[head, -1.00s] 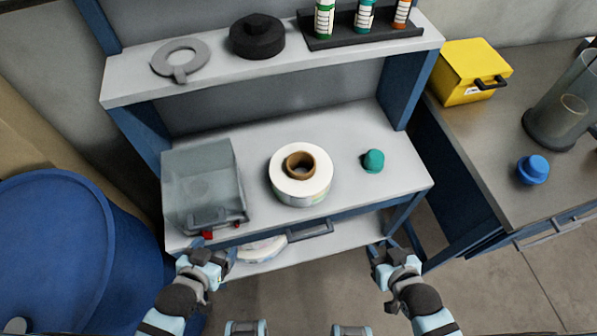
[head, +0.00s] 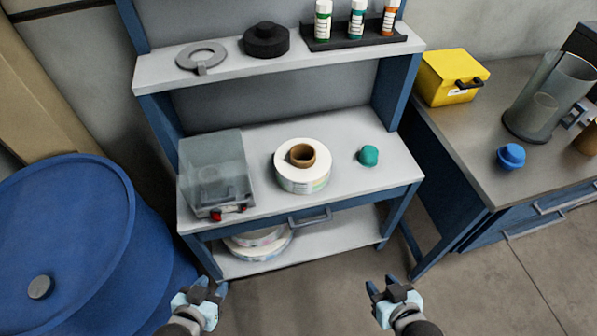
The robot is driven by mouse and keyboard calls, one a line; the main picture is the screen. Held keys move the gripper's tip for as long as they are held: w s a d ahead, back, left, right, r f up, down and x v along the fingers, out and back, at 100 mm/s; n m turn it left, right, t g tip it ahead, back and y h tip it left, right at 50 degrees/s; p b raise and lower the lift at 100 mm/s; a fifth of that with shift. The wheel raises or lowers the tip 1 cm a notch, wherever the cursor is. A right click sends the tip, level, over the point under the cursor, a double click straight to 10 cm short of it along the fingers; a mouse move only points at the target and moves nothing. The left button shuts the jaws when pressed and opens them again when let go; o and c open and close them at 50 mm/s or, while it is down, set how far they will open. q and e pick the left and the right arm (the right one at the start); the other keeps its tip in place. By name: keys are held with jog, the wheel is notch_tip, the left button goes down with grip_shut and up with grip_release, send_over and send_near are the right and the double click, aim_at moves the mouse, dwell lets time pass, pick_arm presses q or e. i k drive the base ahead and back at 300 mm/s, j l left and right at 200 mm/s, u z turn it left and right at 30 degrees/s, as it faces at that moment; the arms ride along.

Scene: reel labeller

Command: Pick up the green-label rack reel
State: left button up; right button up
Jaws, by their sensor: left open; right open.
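A white label reel (head: 302,178) with a brown core lies flat on the bench top, with faint green and other tints on its side. More white reels (head: 262,246) lie stacked on the lower shelf, partly hidden under the bench top and drawer. I cannot make out which reel has a green label. My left gripper (head: 211,287) is open and empty, in front of the lower shelf's left end. My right gripper (head: 382,286) is open and empty, in front of the shelf's right end. Both are apart from the reels.
A clear-covered box (head: 212,172) and a teal knob-like object (head: 368,156) flank the bench reel. A drawer handle (head: 310,217) juts out above the lower shelf (head: 335,238). A blue drum (head: 70,235) stands left, a side bench (head: 455,150) right. Floor between is clear.

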aim_at(296, 177)
jog(key=k+u, duration=0.1)
jog(key=u, duration=1.35)
jog(key=l+u, duration=0.3)
jog(key=l, duration=0.15)
jog(key=k+l+u, duration=0.1)
jog(key=l+u, duration=0.2)
jog(key=k+l, duration=0.1)
jog(key=l, duration=0.3)
jog(key=k+l, duration=0.1)
jog(key=l, duration=0.3)
jog(key=k+l, duration=0.1)
jog(key=l, duration=0.3)
jog(key=k+l, duration=0.1)
jog(key=l, duration=0.3)
